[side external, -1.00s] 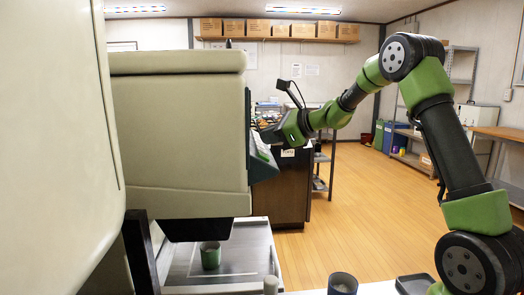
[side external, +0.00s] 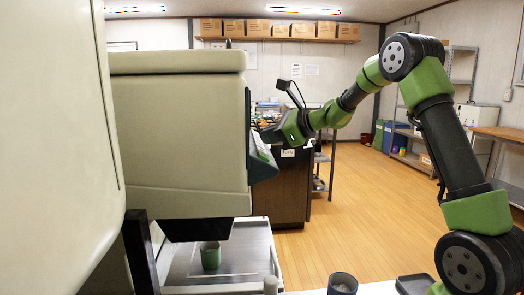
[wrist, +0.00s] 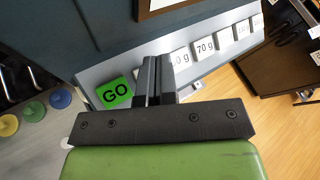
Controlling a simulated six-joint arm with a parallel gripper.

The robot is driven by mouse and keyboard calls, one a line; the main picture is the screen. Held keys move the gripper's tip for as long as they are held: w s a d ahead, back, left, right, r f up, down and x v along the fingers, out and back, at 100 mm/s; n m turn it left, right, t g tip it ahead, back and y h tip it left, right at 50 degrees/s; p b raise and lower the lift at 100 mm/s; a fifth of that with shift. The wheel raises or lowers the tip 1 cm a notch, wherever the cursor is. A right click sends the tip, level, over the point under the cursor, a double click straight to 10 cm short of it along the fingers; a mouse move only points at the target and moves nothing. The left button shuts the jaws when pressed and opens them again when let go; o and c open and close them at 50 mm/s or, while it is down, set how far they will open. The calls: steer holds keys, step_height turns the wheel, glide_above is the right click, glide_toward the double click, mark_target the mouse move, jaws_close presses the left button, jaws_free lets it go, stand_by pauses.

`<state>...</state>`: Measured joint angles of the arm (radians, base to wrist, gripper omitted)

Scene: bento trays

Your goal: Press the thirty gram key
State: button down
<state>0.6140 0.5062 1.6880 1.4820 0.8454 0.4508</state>
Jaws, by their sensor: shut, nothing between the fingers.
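My gripper (wrist: 155,66) is shut and empty, with its fingertips at the slanted key panel (wrist: 100,74). In the wrist view the fingers stand between the green GO key (wrist: 115,93) and a white key (wrist: 181,58) whose label is partly covered and ends in "0 g". Beyond it are a key reading 70 g (wrist: 205,47) and more white keys that are too small to read. I cannot make out a thirty gram label. The fingers hide part of the row, and I cannot tell whether they touch a key. In the side view my gripper (side external: 267,136) is at the machine's panel (side external: 263,162).
The large cream machine (side external: 180,130) fills the left of the side view. A green cup (side external: 210,256) stands on the metal surface below it. Another cup (side external: 342,283) stands in front. Blue, green and yellow round items show at the left in the wrist view. Open floor lies beyond.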

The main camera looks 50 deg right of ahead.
steer(key=shift+a+f, duration=0.1)
steer(key=shift+f, duration=0.05)
stand_by(0.4)
steer(key=shift+w+f, duration=0.15)
steer(key=shift+f, duration=0.05)
steer(key=shift+w+a+f, duration=0.15)
steer(key=shift+a+f, duration=0.1)
steer(key=shift+f, duration=0.15)
stand_by(0.7)
stand_by(0.3)
steer(key=shift+s+d+r, duration=0.2)
steer(key=shift+r, duration=0.2)
steer(key=shift+s+d+r, duration=0.15)
steer(key=shift+r, duration=0.2)
steer(key=r, duration=0.1)
steer(key=s+d+r, duration=0.1)
steer(key=r, duration=0.2)
steer(key=shift+s+d+r, duration=0.2)
steer(key=shift+s+d, duration=0.15)
steer(key=shift+d, duration=0.05)
stand_by(0.5)
